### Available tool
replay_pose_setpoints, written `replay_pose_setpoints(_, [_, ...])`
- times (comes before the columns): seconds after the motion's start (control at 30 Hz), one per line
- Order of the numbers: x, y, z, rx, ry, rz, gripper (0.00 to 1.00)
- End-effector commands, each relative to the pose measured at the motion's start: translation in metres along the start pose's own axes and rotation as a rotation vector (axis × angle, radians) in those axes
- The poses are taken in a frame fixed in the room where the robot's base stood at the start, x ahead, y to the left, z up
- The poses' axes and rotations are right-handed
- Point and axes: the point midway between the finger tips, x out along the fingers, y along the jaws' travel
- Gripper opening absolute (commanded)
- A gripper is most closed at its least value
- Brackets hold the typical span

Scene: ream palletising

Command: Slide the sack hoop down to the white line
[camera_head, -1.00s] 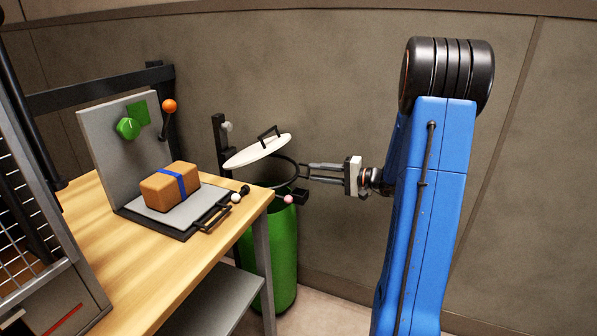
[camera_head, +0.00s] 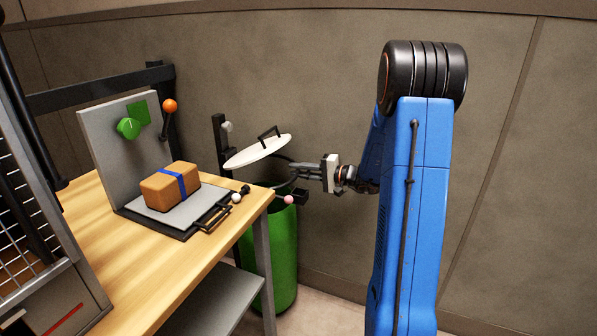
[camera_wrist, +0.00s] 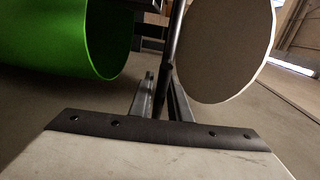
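The sack hoop (camera_head: 283,184) is a dark ring at the mouth of the green sack (camera_head: 270,250), beside the bench. My gripper (camera_head: 292,170) reaches the hoop's right side from the right, below the lid. In the wrist view, a dark bar, apparently part of the hoop (camera_wrist: 176,45), runs between my two fingers (camera_wrist: 158,88). A gap seems to show beside the bar, so the fingers look open around it. The green sack (camera_wrist: 75,40) hangs at upper left there. I cannot make out the white line in either view.
A tilted white lid (camera_head: 257,152) with a black handle hangs close above the hoop; it also shows in the wrist view (camera_wrist: 225,50). A dark post (camera_head: 218,135) stands behind. The wooden bench (camera_head: 150,265) carries a strapped brown package (camera_head: 170,186). A pink ball (camera_head: 288,199) sits near the hoop.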

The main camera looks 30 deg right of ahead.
Motion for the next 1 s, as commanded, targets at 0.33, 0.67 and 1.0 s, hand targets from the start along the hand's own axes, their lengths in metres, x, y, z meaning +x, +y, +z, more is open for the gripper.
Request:
replay_pose_setpoints(0.33, [0.001,0.010,0.000,0.004,0.000,0.002,0.00])
replay_pose_setpoints(0.67, [0.006,0.069,0.002,0.006,0.001,0.004,0.00])
replay_pose_setpoints(1.0, [0.008,0.088,0.002,0.001,0.001,0.003,0.00])
